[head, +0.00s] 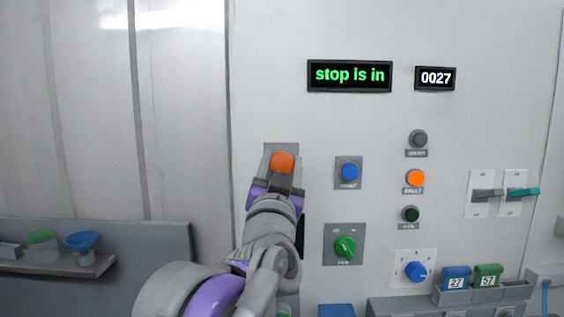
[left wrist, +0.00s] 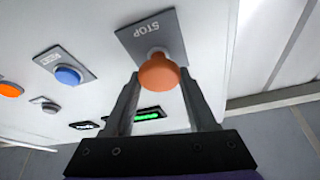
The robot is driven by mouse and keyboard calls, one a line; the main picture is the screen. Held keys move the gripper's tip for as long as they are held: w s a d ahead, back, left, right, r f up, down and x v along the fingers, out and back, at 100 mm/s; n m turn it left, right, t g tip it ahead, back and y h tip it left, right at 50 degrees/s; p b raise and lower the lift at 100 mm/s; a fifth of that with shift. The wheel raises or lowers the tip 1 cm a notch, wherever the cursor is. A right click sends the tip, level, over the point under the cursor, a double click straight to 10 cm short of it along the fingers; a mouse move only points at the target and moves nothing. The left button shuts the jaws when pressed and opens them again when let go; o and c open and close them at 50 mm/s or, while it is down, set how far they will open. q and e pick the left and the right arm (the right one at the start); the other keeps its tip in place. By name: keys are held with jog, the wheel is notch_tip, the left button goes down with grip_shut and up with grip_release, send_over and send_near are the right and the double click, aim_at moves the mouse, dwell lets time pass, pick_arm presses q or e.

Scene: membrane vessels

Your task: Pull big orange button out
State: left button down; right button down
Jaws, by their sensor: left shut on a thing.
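The big orange button (head: 282,161) is a round mushroom head on a grey plate (head: 281,148) on the wall panel. In the left wrist view the orange button (left wrist: 159,74) stands on a short stem from a grey plate labelled STOP (left wrist: 149,32). My left gripper (head: 282,168) is at the button, one finger on each side of its head. It is shut on the button. In the left wrist view the fingers of my left gripper (left wrist: 159,92) flank the head. A display (head: 349,75) reads "stop is in" in green. My right gripper is not in view.
A blue button (head: 348,171), a green knob (head: 345,247), an orange lamp (head: 415,178) and a blue dial (head: 415,271) sit to the right. A counter (head: 435,78) reads 0027. Two lever switches (head: 487,195) are further right. A shelf (head: 60,263) with small vessels is at lower left.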

pick_arm(q)
jog(key=shift+c, duration=1)
grip_release()
jog(key=shift+s, duration=0.15)
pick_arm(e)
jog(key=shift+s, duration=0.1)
pick_arm(q)
jog(key=b+v, duration=0.2)
jog(key=v, duration=0.8)
jog(key=shift+s+f, duration=0.15)
jog(key=shift+s, duration=0.25)
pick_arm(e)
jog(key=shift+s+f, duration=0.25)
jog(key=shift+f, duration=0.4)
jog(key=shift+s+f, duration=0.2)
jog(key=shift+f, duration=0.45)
